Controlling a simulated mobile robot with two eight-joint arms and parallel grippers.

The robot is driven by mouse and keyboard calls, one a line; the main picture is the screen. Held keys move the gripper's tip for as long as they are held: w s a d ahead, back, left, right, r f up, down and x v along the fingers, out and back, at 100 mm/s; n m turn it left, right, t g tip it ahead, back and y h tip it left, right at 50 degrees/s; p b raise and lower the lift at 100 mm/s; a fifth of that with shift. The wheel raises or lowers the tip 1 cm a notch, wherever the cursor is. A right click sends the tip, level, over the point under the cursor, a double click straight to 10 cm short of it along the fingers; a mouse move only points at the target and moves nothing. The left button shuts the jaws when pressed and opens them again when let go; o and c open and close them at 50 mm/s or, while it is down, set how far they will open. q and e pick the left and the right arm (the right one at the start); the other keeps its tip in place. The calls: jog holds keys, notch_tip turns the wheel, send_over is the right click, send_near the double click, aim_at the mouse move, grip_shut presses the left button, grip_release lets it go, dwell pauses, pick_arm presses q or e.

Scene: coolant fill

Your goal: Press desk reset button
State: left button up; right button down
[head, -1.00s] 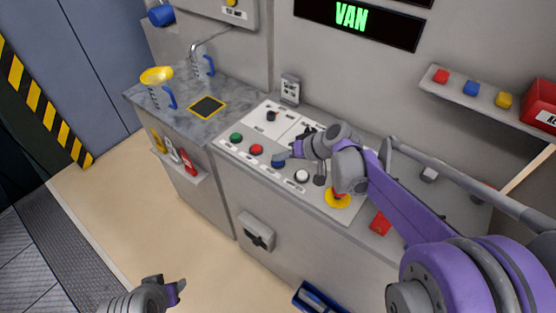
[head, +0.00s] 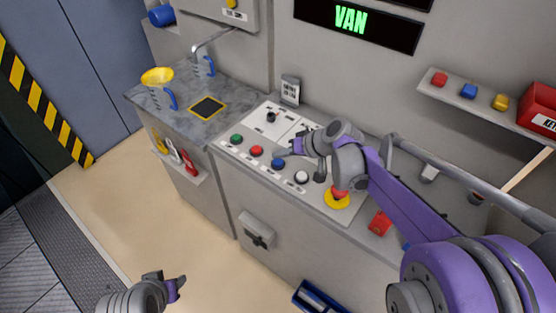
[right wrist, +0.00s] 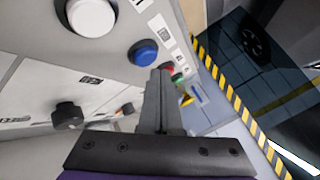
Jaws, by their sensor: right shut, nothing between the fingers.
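A row of buttons runs along the front of the sloped desk panel (head: 262,128): green (head: 236,139), red (head: 256,151), blue (head: 279,163) and white (head: 302,177). Their labels are too small to read, so I cannot tell which one is the reset. My right gripper (head: 297,146) is shut and empty, above the panel just behind and right of the blue button. In the right wrist view its fingers (right wrist: 163,75) point past the blue button (right wrist: 143,53), apart from it. My left gripper (head: 176,287) hangs low over the floor; its opening is unclear.
A red button on a yellow base (head: 337,197) sits right of the row, close under my right arm. A black knob (head: 271,117) stands at the panel's back. A jug with a yellow funnel (head: 157,77) stands on the left counter. A shelf (head: 470,103) juts out at right.

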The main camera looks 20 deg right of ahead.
aim_at(281, 164)
jog(key=shift+r+p, duration=1.55)
jog(key=shift+r, duration=1.05)
pick_arm(q)
jog(key=r, duration=0.2)
jog(key=w+r, duration=0.1)
jog(key=r, duration=0.1)
jog(key=shift+w, duration=0.2)
pick_arm(e)
jog(key=shift+w, duration=0.1)
pick_arm(q)
jog(key=shift+s, duration=0.1)
pick_arm(e)
jog(key=shift+f, duration=0.1)
jog(key=s+d+f+h, duration=0.1)
jog(key=s+f+h, duration=0.2)
jog(key=s, duration=0.9)
jog(key=s+d+f+g+h, duration=0.1)
jog(key=s+f+h, duration=0.2)
jog(key=s, duration=1)
jog(key=shift+d, duration=0.15)
